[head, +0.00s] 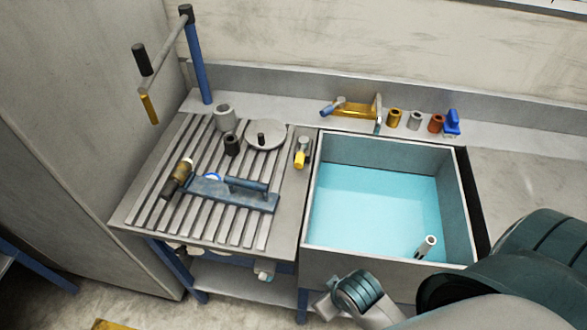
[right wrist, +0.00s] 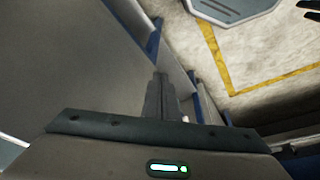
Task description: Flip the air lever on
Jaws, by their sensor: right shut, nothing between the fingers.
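No part is plainly labelled as the air lever. One candidate is a small valve with a yellow handle (head: 300,158), set on the strip between the slatted board and the basin in the head view. Another is a blue lever-like part (head: 452,123) at the right end of the back ledge. I cannot tell which is the air lever. My right gripper (right wrist: 162,98) is shut and empty in the right wrist view, pointing down past the bench side. My right arm fills the lower right of the head view, in front of the basin. My left gripper is not in view.
The slatted board (head: 150,203) carries a blue-handled tool (head: 235,192), a round lid (head: 266,136) and cylinders. A blue post (head: 200,65) stands behind it. A yellow floor line (right wrist: 222,75) shows below.

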